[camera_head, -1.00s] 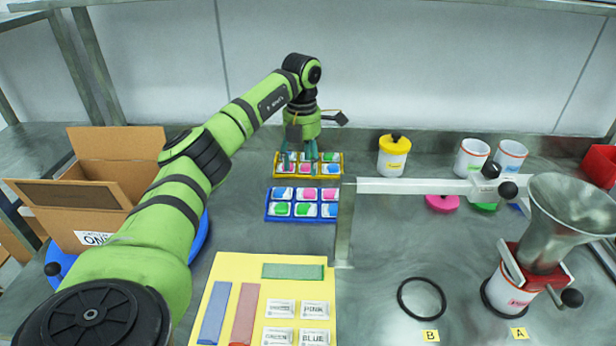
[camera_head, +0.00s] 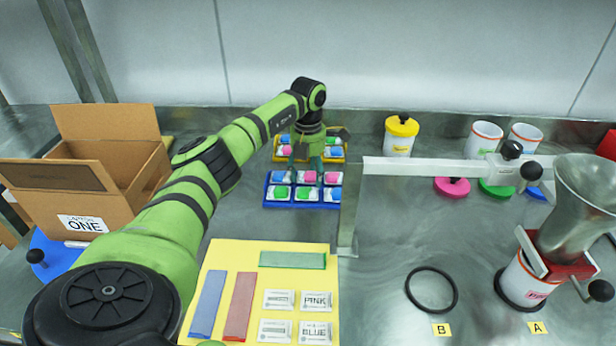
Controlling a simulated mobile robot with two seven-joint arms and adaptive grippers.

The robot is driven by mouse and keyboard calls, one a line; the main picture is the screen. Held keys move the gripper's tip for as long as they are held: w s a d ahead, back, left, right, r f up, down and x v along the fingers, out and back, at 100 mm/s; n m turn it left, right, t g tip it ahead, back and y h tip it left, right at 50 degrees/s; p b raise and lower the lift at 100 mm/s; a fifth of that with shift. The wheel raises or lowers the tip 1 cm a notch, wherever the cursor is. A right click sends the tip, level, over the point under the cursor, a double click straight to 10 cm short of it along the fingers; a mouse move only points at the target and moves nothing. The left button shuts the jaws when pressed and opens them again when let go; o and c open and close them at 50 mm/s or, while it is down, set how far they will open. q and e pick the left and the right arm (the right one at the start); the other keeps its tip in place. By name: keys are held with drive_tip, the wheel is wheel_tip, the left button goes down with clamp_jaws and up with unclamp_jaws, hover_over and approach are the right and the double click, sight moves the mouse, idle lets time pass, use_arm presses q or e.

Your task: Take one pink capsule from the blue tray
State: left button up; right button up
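The blue tray (camera_head: 266,201) stands on the metal bench at the back middle, with pink, green and blue capsules in its white-lined cells. One pink capsule (camera_head: 308,177) is in the middle of the back row. Another pink capsule (camera_head: 333,178) is in the back right cell. My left gripper (camera_head: 306,173) points down over the tray's back row. Its fingers are apart, one on each side of the middle pink capsule. I cannot tell whether they touch it. My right gripper is not in view.
A yellow tray (camera_head: 343,153) with more capsules stands behind the blue one. A grey post and beam (camera_head: 349,215) stand close to its right. A cardboard box (camera_head: 45,205) is at left, a yellow mat (camera_head: 225,262) in front, and a funnel (camera_head: 580,215) at right.

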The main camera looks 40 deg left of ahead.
sight(309, 174)
use_arm(q)
drive_tip(key=shift+s+f, duration=0.15)
drive_tip(key=c, duration=0.7)
drive_tip(key=shift+o, duration=0.2)
drive_tip(key=shift+d, duration=0.1)
drive_tip(key=shift+w+r, duration=0.2)
drive_tip(key=shift+r, duration=0.2)
wheel_tip(309, 174, up, 3)
drive_tip(key=shift+w+f+b, duration=0.1)
drive_tip(key=shift+f+b, duration=0.05)
drive_tip(key=shift+b, duration=0.25)
drive_tip(key=w+d+r, duration=0.7)
drive_tip(key=d, duration=0.1)
drive_tip(key=shift+d+r, duration=0.3)
drive_tip(key=shift+d, duration=0.05)
drive_tip(key=shift+w, duration=0.1)
